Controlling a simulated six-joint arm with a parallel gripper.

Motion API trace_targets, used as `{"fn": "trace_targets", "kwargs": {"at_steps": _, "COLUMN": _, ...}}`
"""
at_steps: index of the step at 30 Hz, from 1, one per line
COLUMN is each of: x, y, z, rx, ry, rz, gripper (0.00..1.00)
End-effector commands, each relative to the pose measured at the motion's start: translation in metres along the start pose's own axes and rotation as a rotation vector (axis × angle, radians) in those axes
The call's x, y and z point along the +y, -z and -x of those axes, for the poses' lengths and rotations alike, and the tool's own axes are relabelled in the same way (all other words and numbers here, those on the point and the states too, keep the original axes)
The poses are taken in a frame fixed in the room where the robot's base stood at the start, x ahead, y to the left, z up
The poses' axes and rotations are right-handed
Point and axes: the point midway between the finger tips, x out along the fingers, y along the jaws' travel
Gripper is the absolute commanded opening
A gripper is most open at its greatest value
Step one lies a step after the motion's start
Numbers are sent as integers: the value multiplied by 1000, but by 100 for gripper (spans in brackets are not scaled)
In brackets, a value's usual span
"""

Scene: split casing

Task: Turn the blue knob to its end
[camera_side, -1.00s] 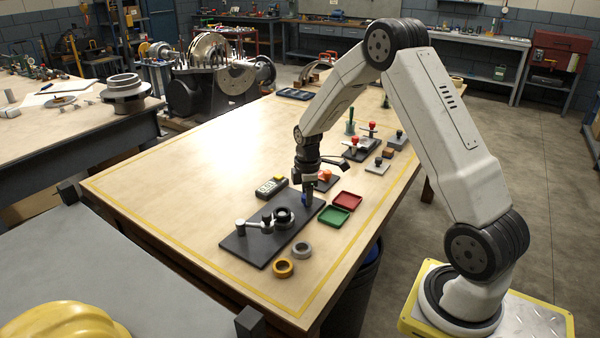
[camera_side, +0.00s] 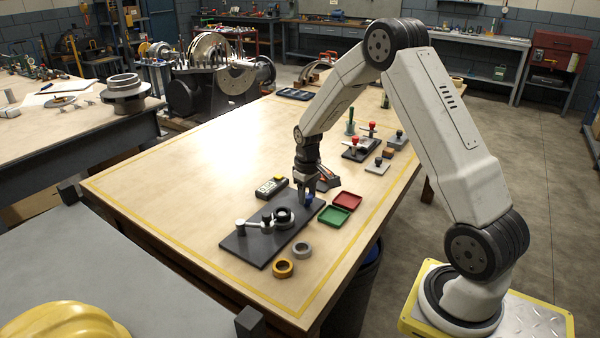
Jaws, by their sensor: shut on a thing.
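The blue knob (camera_side: 309,198) is at the far right end of the dark base plate (camera_side: 262,251). Only a small part of it shows, at the fingers. My gripper (camera_side: 307,197) points straight down over it and is shut on the knob. The fingers hide most of the knob, so its exact angle cannot be told. The plate also carries a black round fitting (camera_side: 284,217) and a grey lever arm (camera_side: 250,224), left of my gripper.
A green tray (camera_side: 334,216) and a red tray (camera_side: 347,200) stand close to the right of my gripper. A brass ring (camera_side: 283,268) and a grey ring (camera_side: 302,249) lie in front. The table's left part is clear.

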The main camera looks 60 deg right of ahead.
Motion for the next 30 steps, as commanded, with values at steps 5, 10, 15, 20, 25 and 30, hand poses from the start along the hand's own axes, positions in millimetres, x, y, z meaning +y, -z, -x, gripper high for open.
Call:
{"fn": "trace_targets", "kwargs": {"at_steps": 5, "x": 0, "y": 1, "z": 0, "rx": 2, "ry": 0, "rz": -166, "gripper": 0}}
{"fn": "trace_targets", "kwargs": {"at_steps": 10, "x": 0, "y": 1, "z": 0, "rx": 3, "ry": 0, "rz": -328, "gripper": 0}}
{"fn": "trace_targets", "kwargs": {"at_steps": 15, "x": 0, "y": 1, "z": 0, "rx": 3, "ry": 0, "rz": -489, "gripper": 0}}
{"fn": "trace_targets", "kwargs": {"at_steps": 20, "x": 0, "y": 1, "z": 0, "rx": 3, "ry": 0, "rz": -630, "gripper": 0}}
{"fn": "trace_targets", "kwargs": {"at_steps": 25, "x": 0, "y": 1, "z": 0, "rx": 3, "ry": 0, "rz": -753, "gripper": 0}}
{"fn": "trace_targets", "kwargs": {"at_steps": 30, "x": 0, "y": 1, "z": 0, "rx": 3, "ry": 0, "rz": -834, "gripper": 0}}
